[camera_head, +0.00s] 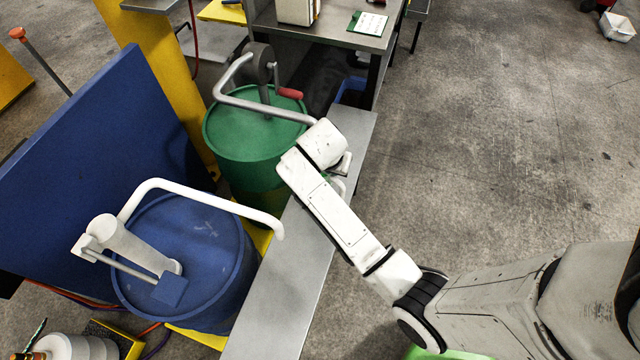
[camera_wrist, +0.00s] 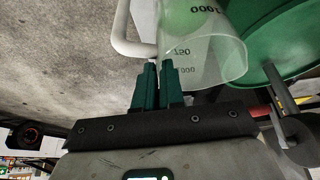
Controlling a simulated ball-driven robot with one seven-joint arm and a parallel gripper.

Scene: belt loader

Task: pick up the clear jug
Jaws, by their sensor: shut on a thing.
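The clear jug (camera_wrist: 215,60) is a translucent vessel with printed volume marks, seen close in the wrist view. A green tint shows through it. My gripper (camera_wrist: 158,72) has its dark green fingers close together at the jug's near edge, shut on its wall. In the head view my arm's end hides the gripper and most or all of the jug, above the grey metal ledge (camera_head: 290,270) beside the green drum.
A green drum (camera_head: 255,135) with a crank pump and a blue drum (camera_head: 200,240) with a white spout (camera_head: 200,195) stand left of the ledge. A metal table (camera_head: 335,28) is at the back. Open concrete floor lies right.

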